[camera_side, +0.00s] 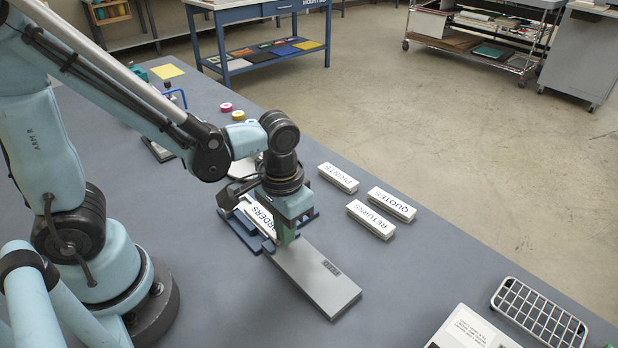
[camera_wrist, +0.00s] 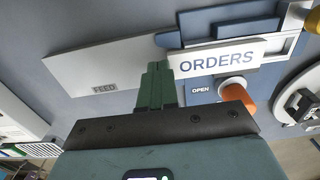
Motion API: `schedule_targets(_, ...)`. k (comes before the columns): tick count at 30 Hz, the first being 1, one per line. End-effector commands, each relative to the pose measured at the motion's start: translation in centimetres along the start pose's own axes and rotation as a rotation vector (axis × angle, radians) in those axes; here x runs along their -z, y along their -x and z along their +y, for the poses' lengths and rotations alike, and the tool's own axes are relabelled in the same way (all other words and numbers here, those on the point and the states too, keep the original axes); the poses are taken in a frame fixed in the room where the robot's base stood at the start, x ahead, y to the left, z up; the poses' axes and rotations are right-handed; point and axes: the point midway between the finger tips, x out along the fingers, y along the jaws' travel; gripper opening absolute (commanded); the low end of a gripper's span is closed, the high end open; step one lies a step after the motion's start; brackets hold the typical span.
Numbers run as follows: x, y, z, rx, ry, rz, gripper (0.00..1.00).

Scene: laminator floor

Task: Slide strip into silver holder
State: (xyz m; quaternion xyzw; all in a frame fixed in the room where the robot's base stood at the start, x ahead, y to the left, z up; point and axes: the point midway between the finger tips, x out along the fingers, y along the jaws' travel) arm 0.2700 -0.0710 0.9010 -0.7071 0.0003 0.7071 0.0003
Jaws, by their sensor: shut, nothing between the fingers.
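The white strip (camera_wrist: 217,60) lettered ORDERS lies along the blue fixture; part of the strip (camera_side: 259,216) also shows in the side view beside my gripper. A narrow silver piece (camera_wrist: 205,44), perhaps the silver holder, shows along the strip's far edge in the wrist view. How far the strip sits inside it I cannot tell. My gripper (camera_side: 286,240) is shut and empty, pointing down where the strip's end meets the grey feed plate. In the wrist view its fingers (camera_wrist: 158,70) are together at the strip's left end; whether they touch it is unclear.
The blue fixture (camera_wrist: 232,22) adjoins the flat grey plate (camera_side: 318,278) marked FEED. An orange knob (camera_wrist: 237,95) stands by an OPEN label. Lettered blocks, QUOTES (camera_side: 392,205) and RETURNS (camera_side: 371,219) among them, lie right of the arm. A wire rack (camera_side: 540,312) is at front right.

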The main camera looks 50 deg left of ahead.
Motion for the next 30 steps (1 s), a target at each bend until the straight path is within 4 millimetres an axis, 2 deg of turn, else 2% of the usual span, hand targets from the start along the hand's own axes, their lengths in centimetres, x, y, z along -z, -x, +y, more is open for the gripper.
schedule_targets(15,0.0,0.0,-2.1,0.0,0.002,0.0,0.0)
schedule_targets(30,0.0,0.0,-2.4,0.0,0.002,0.0,0.0)
